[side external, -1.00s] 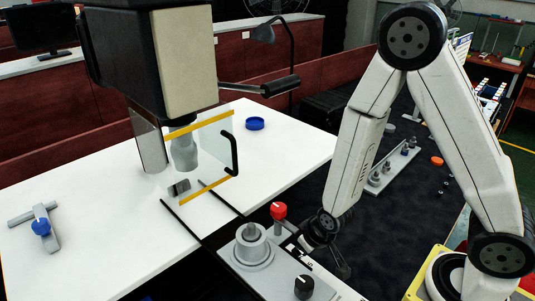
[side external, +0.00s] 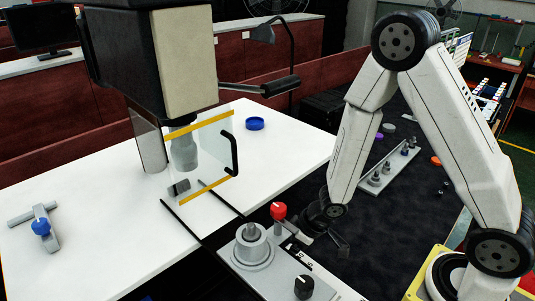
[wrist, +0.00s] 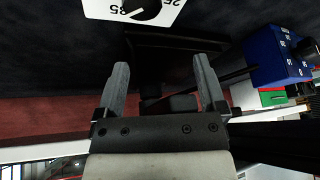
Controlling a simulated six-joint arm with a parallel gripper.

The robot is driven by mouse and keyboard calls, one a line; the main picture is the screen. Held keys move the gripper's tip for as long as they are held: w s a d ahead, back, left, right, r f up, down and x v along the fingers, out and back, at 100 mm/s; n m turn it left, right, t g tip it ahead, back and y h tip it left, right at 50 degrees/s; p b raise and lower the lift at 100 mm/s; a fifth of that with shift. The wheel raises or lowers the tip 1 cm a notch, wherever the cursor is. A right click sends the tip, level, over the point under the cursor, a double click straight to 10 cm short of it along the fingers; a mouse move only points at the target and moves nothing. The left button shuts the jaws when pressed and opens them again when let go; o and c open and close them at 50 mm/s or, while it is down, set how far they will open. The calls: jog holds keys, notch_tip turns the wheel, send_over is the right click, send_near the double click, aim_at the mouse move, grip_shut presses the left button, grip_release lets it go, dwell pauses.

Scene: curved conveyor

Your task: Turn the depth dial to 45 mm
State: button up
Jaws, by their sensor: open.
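In the wrist view a white dial plate with a black knob (wrist: 143,9) is cut off at the top edge. The figures 35 and 25 show on it, and the white pointer line lies near 35. A black knob (side external: 304,287) with a white mark stands on a grey plate at the bottom of the side view; I cannot tell whether it is the same dial. My gripper (side external: 342,249) hangs above and right of it, apart from it. In the wrist view my gripper (wrist: 161,78) has its fingers spread with nothing between them.
A red knob (side external: 278,211) and a grey stepped post (side external: 252,247) stand beside my gripper. A drill-like machine with a clear guard (side external: 211,150) hangs over the white table (side external: 90,235). A blue box with a numbered dial (wrist: 280,57) is at right in the wrist view.

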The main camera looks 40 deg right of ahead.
jog(key=n, duration=0.2)
jog(key=w+n+y, duration=0.1)
jog(key=shift+r+g, duration=0.25)
jog(key=shift+g, duration=0.05)
jog(key=n, duration=0.3)
jog(key=shift+d+r+g+y, duration=0.2)
jog(key=shift+g+y, duration=0.1)
jog(key=shift+y, duration=0.1)
jog(key=n, duration=0.1)
jog(key=d+n+g, duration=0.1)
jog(key=shift+s+d+n, duration=0.2)
jog(key=shift+s+n, duration=0.05)
jog(key=shift+n, duration=0.15)
jog(key=shift+s+d+n+g, duration=0.25)
jog(key=shift+d+n+g, duration=0.2)
jog(key=shift+d+n, duration=0.25)
jog(key=shift+s+d+n+g, duration=0.2)
jog(key=shift+d+n+g, duration=0.3)
jog(key=shift+n, duration=0.3)
jog(key=shift+f, duration=0.2)
jog(key=shift+x, duration=3.75)
grip_shut()
